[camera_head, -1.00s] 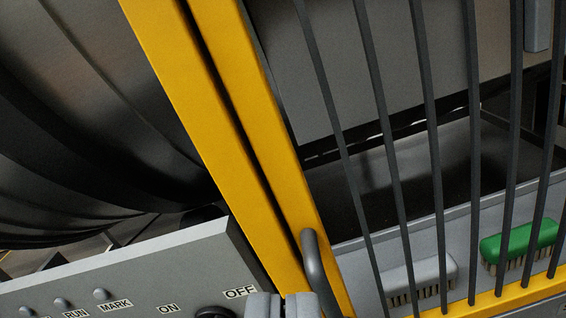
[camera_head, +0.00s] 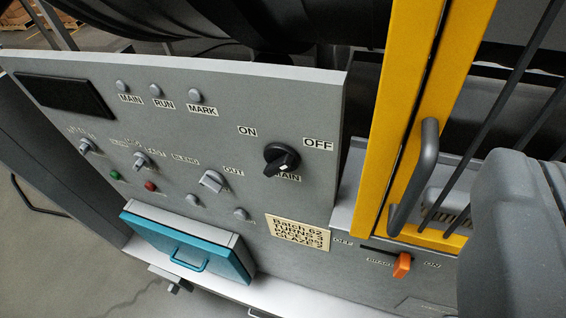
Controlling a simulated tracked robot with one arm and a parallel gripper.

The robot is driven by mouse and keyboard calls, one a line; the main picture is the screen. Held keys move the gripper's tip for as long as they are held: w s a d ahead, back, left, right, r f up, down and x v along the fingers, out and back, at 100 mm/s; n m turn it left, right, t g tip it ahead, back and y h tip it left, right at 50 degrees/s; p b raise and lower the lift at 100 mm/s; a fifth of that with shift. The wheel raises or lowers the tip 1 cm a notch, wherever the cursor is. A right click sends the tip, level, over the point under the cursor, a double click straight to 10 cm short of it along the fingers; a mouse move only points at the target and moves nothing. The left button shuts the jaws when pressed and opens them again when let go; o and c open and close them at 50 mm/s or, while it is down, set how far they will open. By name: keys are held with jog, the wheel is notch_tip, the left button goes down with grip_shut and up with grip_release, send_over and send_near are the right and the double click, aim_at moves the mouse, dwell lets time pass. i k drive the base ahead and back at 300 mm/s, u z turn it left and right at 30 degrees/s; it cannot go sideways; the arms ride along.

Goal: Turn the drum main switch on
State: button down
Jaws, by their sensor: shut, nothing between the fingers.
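The main switch (camera_head: 281,158) is a black rotary knob on the grey control panel (camera_head: 240,92), above a MAIN label that it partly covers. An ON label (camera_head: 247,131) sits to its upper left and an OFF label (camera_head: 318,144) to its upper right. A small white mark shows on the knob, but I cannot tell for sure which label it points to. My gripper (camera_head: 512,225) is shut and empty, large at the right edge and partly cut off by the frame. It is to the right of the switch and apart from it.
A yellow guard frame (camera_head: 410,110) with a dark handle (camera_head: 416,175) stands between panel and gripper. An orange brake lever (camera_head: 402,265) sits below it. A teal box (camera_head: 185,250), a note (camera_head: 298,232) and several smaller knobs are on the panel's lower part.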

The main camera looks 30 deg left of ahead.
aim_at(279, 158)
jog(key=z, duration=0.75)
jog(key=k, duration=1.35)
jog(key=u, duration=0.5)
jog(key=i, duration=1)
jog(key=z, duration=0.1)
